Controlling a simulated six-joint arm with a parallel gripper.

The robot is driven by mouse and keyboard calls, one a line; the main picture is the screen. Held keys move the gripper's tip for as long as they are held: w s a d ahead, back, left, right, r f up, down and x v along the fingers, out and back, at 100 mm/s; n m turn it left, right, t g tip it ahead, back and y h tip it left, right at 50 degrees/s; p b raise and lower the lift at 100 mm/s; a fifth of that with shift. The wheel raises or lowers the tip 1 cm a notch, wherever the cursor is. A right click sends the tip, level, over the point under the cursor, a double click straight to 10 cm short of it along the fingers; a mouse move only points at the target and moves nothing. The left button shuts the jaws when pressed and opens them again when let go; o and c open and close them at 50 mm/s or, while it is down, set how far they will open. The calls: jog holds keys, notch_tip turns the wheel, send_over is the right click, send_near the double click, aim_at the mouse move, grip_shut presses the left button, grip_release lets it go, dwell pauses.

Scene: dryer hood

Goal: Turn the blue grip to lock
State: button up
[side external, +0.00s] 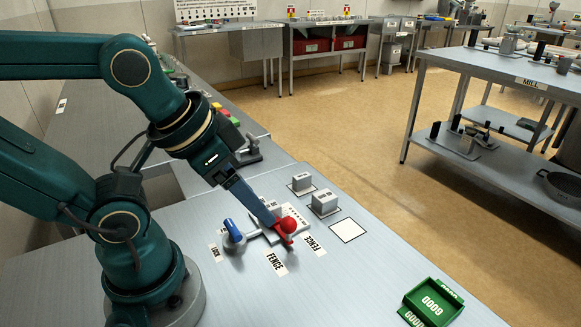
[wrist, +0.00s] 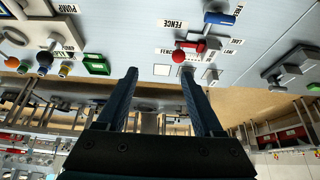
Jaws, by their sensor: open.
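The blue grip (side external: 234,231) sits on a grey round base at the left end of a small fixture on the bench, beside a small white label. It also shows at the upper right of the wrist view (wrist: 220,18). A red ball knob (side external: 289,226) on a red part is at the fixture's other end, near two FENCE labels; it shows in the wrist view (wrist: 179,57) too. My gripper (side external: 270,221) is open and empty, its tips close by the red knob in the picture. In the wrist view the knob appears near the right fingertip (wrist: 160,70); contact is unclear.
A green tray (side external: 432,304) lies at the front right of the bench. Two grey blocks (side external: 324,203) and a white outlined square (side external: 347,230) are behind the fixture. The bench between square and tray is clear.

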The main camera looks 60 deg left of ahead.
jog(key=o, duration=0.4)
jog(key=shift+s, duration=0.1)
jog(key=g, duration=1)
send_over(234, 226)
jog(key=w, duration=0.2)
notch_tip(234, 226, down, 8)
jog(key=shift+x, duration=2.25)
jog(key=shift+w, duration=0.15)
jog(key=c, duration=1.4)
